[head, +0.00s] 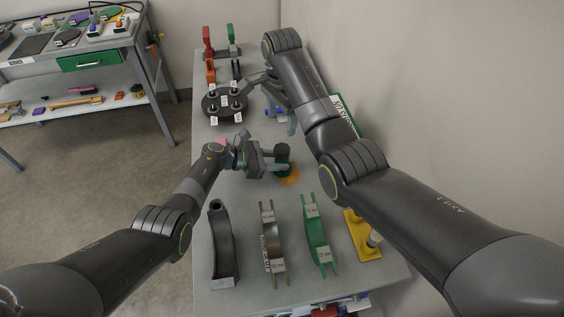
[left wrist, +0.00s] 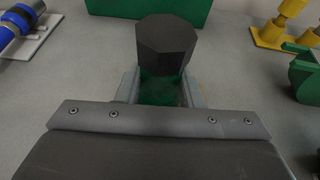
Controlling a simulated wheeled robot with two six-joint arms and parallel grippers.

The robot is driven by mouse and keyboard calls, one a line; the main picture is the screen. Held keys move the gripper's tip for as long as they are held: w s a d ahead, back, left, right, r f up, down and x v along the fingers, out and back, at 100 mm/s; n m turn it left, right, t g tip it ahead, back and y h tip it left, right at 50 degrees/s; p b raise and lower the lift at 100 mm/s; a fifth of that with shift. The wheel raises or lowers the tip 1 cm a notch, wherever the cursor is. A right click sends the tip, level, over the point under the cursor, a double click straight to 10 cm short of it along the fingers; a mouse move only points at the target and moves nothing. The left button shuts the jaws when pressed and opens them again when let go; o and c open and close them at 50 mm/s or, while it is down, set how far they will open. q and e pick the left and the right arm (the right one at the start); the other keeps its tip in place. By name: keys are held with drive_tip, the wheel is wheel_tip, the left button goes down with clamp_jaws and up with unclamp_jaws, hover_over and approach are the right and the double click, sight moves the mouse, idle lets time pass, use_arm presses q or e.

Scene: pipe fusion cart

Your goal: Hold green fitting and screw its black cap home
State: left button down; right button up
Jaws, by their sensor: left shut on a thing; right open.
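The green fitting (left wrist: 160,90) stands between the two fingers of my left gripper (left wrist: 160,92), which is shut on it. The black cap (left wrist: 166,45), dark and faceted, sits on top of the fitting in the left wrist view. How far it is screwed down cannot be told. In the head view the black cap (head: 283,148) shows just right of my left gripper (head: 272,163), over the bench. My right gripper (head: 271,98) is open, farther back on the bench and apart from the cap; its arm partly hides it.
A round dark stand (head: 225,116) with several posts is left of my right gripper. Black (head: 222,245), grey (head: 270,240) and green (head: 317,235) curved pieces and a yellow piece (head: 358,228) occupy the bench's front. A wall closes the right side; another table (head: 75,62) stands left.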

use_arm(q)
drive_tip(key=c, duration=0.9)
unclamp_jaws()
drive_tip(key=shift+a, duration=0.1)
drive_tip(key=shift+a+r, duration=0.1)
drive_tip(key=shift+a, duration=0.1)
drive_tip(key=v, duration=0.6)
drive_tip(key=shift+s+a, duration=0.1)
drive_tip(key=shift+a, duration=0.05)
drive_tip(key=b+v, duration=0.2)
drive_tip(key=v, duration=0.8)
drive_tip(key=shift+a, duration=0.3)
